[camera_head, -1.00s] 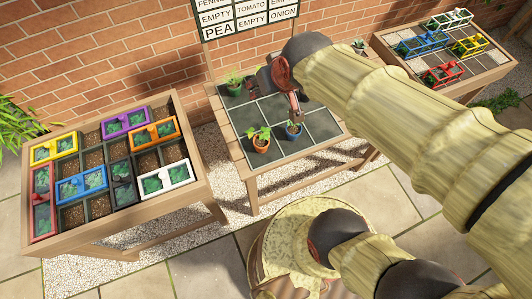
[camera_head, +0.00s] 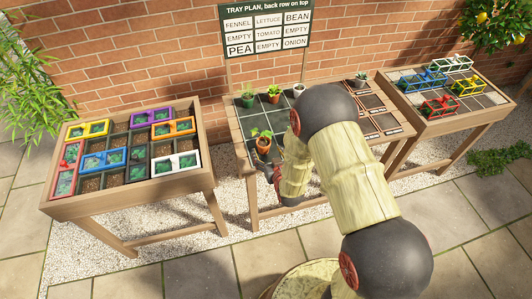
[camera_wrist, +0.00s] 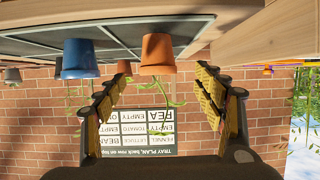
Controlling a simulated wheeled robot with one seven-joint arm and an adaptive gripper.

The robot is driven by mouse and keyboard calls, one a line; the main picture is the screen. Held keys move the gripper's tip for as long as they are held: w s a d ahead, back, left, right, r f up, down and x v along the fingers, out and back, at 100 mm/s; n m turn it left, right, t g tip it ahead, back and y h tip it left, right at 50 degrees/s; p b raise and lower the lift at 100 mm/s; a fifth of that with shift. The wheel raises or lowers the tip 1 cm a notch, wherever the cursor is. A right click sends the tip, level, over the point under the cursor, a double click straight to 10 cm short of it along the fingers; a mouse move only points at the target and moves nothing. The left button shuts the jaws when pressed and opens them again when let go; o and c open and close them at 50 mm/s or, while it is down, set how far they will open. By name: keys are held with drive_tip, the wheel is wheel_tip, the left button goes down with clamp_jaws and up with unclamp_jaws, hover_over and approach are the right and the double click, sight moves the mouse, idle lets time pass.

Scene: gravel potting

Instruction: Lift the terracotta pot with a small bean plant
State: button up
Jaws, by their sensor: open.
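A terracotta pot (camera_head: 263,145) with a small leafy plant stands on the front left of the dark tiled table (camera_head: 244,116). My gripper (camera_head: 273,176) is low at the table's front edge, just below this pot in the picture and partly hidden by my arm. In the wrist view, which is upside down, the terracotta pot (camera_wrist: 158,50) shows ahead between the two open fingers, with clear gaps on both sides. Its thin stems and leaves hang toward the picture's bottom. The gripper is empty.
A blue pot (camera_wrist: 79,58) stands close beside the terracotta pot; my arm hides it in the head view. Several other pots, one terracotta (camera_head: 273,95), stand along the back. A tray plan sign (camera_head: 267,30) stands behind. Planter tables (camera_head: 130,150) and (camera_head: 452,95) flank the table.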

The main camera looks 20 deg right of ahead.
sight(265, 144)
drive_tip(key=x, duration=0.2)
drive_tip(key=b+x, duration=0.1)
drive_tip(key=x, duration=0.4)
drive_tip(key=shift+w+d+r+b, duration=0.15)
drive_tip(key=shift+w+b, duration=0.15)
drive_tip(key=shift+w, duration=0.15)
drive_tip(key=c, duration=1.3)
drive_tip(key=shift+r, duration=0.1)
drive_tip(key=shift+c, duration=0.2)
